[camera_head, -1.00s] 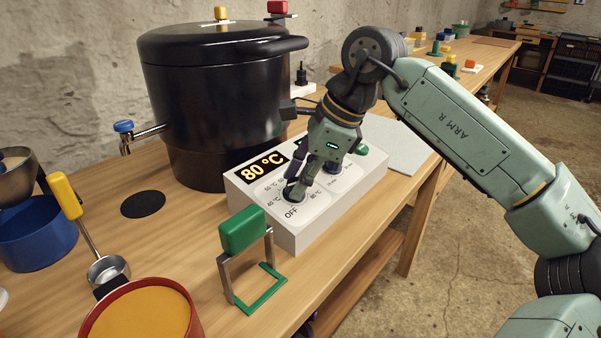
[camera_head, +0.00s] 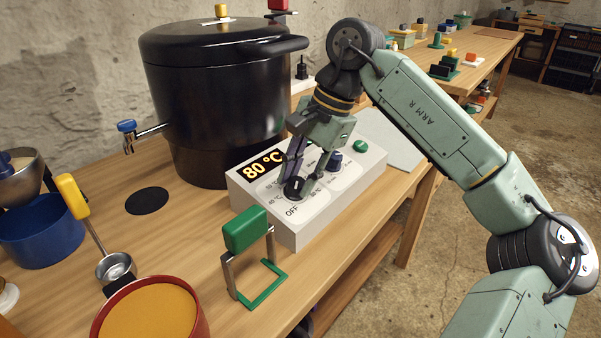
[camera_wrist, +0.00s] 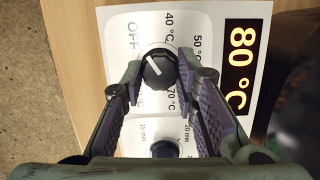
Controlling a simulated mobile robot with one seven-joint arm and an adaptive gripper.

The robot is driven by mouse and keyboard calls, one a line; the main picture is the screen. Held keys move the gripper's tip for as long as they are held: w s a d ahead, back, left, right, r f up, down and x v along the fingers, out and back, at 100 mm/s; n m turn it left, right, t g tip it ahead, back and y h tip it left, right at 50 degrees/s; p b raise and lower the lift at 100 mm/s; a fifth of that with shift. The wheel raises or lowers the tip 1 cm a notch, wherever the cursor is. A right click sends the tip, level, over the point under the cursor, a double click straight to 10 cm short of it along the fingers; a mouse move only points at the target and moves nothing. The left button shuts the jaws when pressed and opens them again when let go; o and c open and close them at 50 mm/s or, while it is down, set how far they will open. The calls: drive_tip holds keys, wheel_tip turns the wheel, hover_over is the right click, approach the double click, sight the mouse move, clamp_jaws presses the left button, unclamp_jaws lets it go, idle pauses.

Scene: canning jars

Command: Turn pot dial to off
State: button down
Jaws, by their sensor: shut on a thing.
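The pot dial (camera_head: 295,188) is a black round knob on the white control box (camera_head: 306,232), in front of the black pot. In the wrist view the dial (camera_wrist: 158,71) has a white line slanting to the upper left, roughly toward the printed OFF (camera_wrist: 133,38). My gripper (camera_head: 304,183) points down at the box, its fingers closed on either side of the dial. In the wrist view my gripper (camera_wrist: 160,76) has a fingertip at the left and right of the knob. The display (camera_head: 263,164) reads 80 °C.
A second, dark blue knob (camera_head: 334,161) and a green button (camera_head: 332,146) are on the same box. The black pot (camera_head: 215,105) stands behind it. A green-handled stand (camera_head: 245,230) is close in front. A red bowl (camera_head: 203,325) and blue bowl (camera_head: 40,240) are at left.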

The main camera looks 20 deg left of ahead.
drive_tip(key=shift+n, duration=0.4)
drive_tip(key=c, duration=1.2)
unclamp_jaws()
drive_tip(key=shift+c, duration=0.2)
drive_tip(key=shift+r, duration=0.1)
drive_tip(key=v, duration=1.2)
